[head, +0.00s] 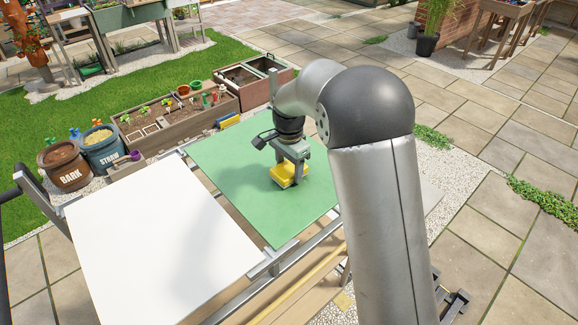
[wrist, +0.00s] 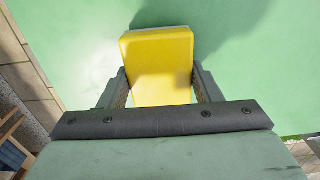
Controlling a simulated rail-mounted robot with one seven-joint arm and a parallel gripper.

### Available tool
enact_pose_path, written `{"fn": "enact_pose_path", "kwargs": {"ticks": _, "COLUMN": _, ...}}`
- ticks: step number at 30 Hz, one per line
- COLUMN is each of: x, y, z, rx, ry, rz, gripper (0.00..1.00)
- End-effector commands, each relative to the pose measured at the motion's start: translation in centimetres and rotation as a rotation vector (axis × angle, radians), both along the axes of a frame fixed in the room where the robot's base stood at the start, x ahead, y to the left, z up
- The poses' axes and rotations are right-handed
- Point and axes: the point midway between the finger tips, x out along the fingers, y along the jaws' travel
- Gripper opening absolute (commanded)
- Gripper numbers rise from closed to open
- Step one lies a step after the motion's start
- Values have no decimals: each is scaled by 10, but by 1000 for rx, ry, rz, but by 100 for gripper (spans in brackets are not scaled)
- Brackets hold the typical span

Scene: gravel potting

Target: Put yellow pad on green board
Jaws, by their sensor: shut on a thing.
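The yellow pad (head: 284,173) is between the fingers of my gripper (head: 291,170), over the green board (head: 225,165). In the wrist view the yellow pad (wrist: 157,62) fills the space between the two fingers of my gripper (wrist: 160,88), which are shut on its sides. The green board (wrist: 250,70) lies behind the pad, and a dark shadow falls on it around the pad. I cannot tell whether the pad touches the board or hangs just above it.
A white board (head: 150,250) lies to the left of the green board. Planter boxes (head: 165,125), a bark bin (head: 65,165) and a second bin (head: 103,148) stand behind. Much of the green board around the pad is clear.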

Motion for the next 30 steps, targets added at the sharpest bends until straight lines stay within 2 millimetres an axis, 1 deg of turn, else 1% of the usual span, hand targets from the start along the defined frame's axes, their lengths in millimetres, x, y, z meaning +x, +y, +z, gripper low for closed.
{"fn": "enact_pose_path", "kwargs": {"ticks": 2, "x": 0, "y": 0, "z": -4, "rx": 1, "ry": -1, "rz": 0, "gripper": 37}}
{"fn": "enact_pose_path", "kwargs": {"ticks": 8, "x": 0, "y": 0, "z": -4, "rx": 1, "ry": -1, "rz": 0, "gripper": 37}}
{"fn": "enact_pose_path", "kwargs": {"ticks": 12, "x": 0, "y": 0, "z": -9, "rx": 1, "ry": -1, "rz": 0, "gripper": 37}}
{"fn": "enact_pose_path", "kwargs": {"ticks": 13, "x": 0, "y": 0, "z": -8, "rx": 1, "ry": -1, "rz": 0, "gripper": 66}}
{"fn": "enact_pose_path", "kwargs": {"ticks": 14, "x": 0, "y": 0, "z": -7, "rx": 1, "ry": -1, "rz": 0, "gripper": 75}}
{"fn": "enact_pose_path", "kwargs": {"ticks": 15, "x": 0, "y": 0, "z": -7, "rx": 1, "ry": -1, "rz": 0, "gripper": 80}}
{"fn": "enact_pose_path", "kwargs": {"ticks": 23, "x": 0, "y": 0, "z": -6, "rx": 1, "ry": -1, "rz": 0, "gripper": 80}}
{"fn": "enact_pose_path", "kwargs": {"ticks": 26, "x": 0, "y": 0, "z": -1, "rx": 1, "ry": -3, "rz": 0, "gripper": 80}}
{"fn": "enact_pose_path", "kwargs": {"ticks": 29, "x": 1, "y": 0, "z": 12, "rx": 3, "ry": -6, "rz": 0, "gripper": 80}}
{"fn": "enact_pose_path", "kwargs": {"ticks": 30, "x": 1, "y": 0, "z": 19, "rx": 2, "ry": -5, "rz": 0, "gripper": 80}}
